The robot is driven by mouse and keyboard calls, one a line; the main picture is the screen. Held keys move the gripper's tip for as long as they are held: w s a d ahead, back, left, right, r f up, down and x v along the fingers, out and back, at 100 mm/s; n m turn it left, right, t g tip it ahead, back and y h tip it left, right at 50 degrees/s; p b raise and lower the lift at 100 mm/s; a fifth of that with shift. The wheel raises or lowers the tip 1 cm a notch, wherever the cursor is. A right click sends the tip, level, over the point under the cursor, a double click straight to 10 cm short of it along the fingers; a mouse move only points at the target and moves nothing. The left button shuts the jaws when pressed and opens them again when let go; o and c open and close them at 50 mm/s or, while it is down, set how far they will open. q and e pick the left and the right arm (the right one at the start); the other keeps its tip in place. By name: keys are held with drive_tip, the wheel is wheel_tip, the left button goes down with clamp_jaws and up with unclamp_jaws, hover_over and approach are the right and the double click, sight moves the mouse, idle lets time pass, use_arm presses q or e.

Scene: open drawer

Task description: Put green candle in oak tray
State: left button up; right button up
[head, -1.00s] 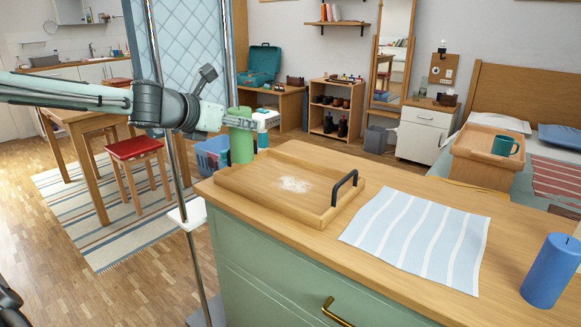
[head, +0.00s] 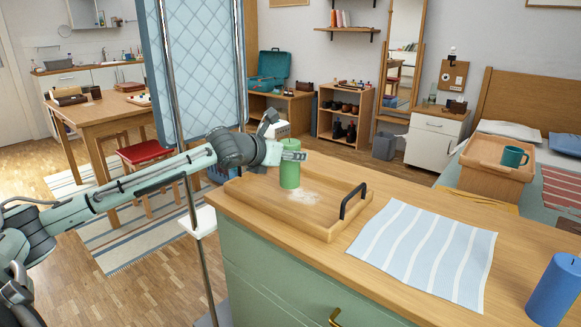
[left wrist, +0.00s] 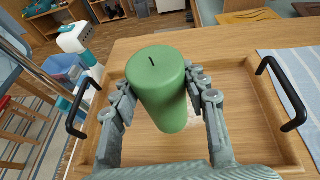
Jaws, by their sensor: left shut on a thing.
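The green candle (head: 290,172) is upright over the left part of the oak tray (head: 325,231), which lies on the dresser top. My left gripper (head: 291,156) is shut on the candle near its upper part. In the left wrist view the candle (left wrist: 160,85) stands between the two fingers of my gripper (left wrist: 162,97), with the tray (left wrist: 255,125) around and beneath it. I cannot tell whether the candle's base touches the tray floor. A pale patch (head: 304,197) marks the tray floor beside the candle. My right gripper is not in view.
A blue striped cloth (head: 425,250) lies right of the tray, and a blue candle (head: 553,290) stands at the right. The tray's black handle (head: 353,200) sticks up at its right end. A floor stand and folding screen (head: 195,70) are close on the left.

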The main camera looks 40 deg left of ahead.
sight(284, 168)
use_arm(q)
drive_tip(key=shift+w+d+f, duration=0.1)
drive_tip(key=shift+w+f, duration=0.05)
wheel_tip(284, 168, down, 4)
drive_tip(key=shift+r, duration=0.1)
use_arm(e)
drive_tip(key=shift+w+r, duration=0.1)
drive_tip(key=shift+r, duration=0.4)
use_arm(q)
drive_tip(key=o, duration=1.4)
drive_tip(key=shift+c, duration=0.2)
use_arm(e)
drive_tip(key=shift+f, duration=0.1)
